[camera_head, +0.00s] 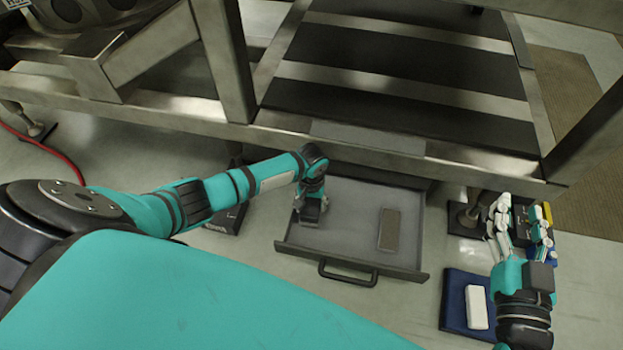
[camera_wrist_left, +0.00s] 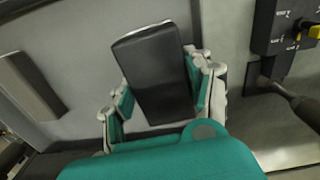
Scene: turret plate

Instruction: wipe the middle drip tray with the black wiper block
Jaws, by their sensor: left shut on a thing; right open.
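A grey drawer-like tray (camera_head: 352,193) with a dark front and handle sticks out below the metal frame; I take it for the middle drip tray. My left gripper (camera_head: 310,212) is down over the left part of its floor. In the left wrist view the left gripper (camera_wrist_left: 163,95) is shut on the black wiper block (camera_wrist_left: 157,70), which sits between its fingers. In the head view the arm mostly hides this block, and I cannot tell whether it touches the tray floor. My right gripper (camera_head: 520,222) is open and empty, to the right of the tray.
A grey-brown bar (camera_head: 389,230) lies in the tray's right part. A blue mat (camera_head: 453,302) with a white block (camera_head: 476,307) lies on the floor at right. The steel frame (camera_head: 400,159) crosses above the tray's back. A red cable (camera_head: 45,148) lies at left.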

